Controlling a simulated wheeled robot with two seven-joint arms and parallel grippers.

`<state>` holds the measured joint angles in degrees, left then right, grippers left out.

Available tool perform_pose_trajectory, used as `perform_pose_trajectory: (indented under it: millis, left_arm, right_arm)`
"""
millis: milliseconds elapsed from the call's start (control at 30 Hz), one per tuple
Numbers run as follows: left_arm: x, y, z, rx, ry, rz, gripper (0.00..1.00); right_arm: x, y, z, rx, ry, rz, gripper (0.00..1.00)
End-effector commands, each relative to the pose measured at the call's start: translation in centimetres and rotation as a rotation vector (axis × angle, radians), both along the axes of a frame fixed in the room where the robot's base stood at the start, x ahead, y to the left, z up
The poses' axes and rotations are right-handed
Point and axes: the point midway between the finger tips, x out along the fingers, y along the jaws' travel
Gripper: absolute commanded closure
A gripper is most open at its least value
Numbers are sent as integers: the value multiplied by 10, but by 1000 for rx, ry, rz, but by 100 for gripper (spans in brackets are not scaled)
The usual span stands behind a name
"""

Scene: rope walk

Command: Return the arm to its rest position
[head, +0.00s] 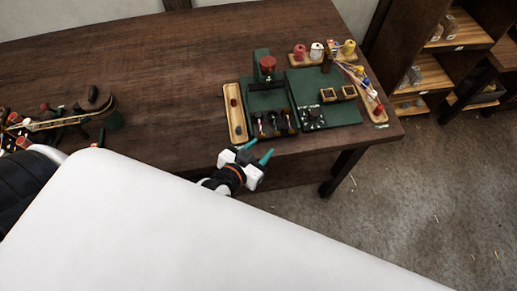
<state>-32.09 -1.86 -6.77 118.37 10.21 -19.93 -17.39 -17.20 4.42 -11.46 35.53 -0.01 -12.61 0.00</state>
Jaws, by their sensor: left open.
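My left gripper (257,151) is just off the front edge of the wooden table (180,70), below the green tray. Its two teal fingertips are apart, and I see nothing between them. They point up and right toward the table. Most of the left arm behind the wrist is hidden by a large white surface in the foreground. My right gripper does not show.
A green tray (345,112) with small tools and a red-topped green stand (267,66) are near the table's right end. A wooden tray (235,112) lies beside them. Loose tools clutter the left. Shelves (425,75) stand at right; floor between is mostly clear.

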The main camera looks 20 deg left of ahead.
Motion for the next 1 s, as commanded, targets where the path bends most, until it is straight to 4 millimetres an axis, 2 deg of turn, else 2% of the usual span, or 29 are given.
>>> perform_pose_trajectory:
  millis: [333,467,700,1000]
  left_arm:
    - [0,0,0,1,5,-2,59]
    - [-6,1,-1,12,78,-24,59]
    - [-49,16,-4,73,414,-57,59]
    - [-97,39,3,135,689,-11,59]
  right_arm:
    - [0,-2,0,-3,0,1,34]
    - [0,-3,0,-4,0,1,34]
    - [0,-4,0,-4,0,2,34]
    - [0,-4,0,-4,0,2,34]
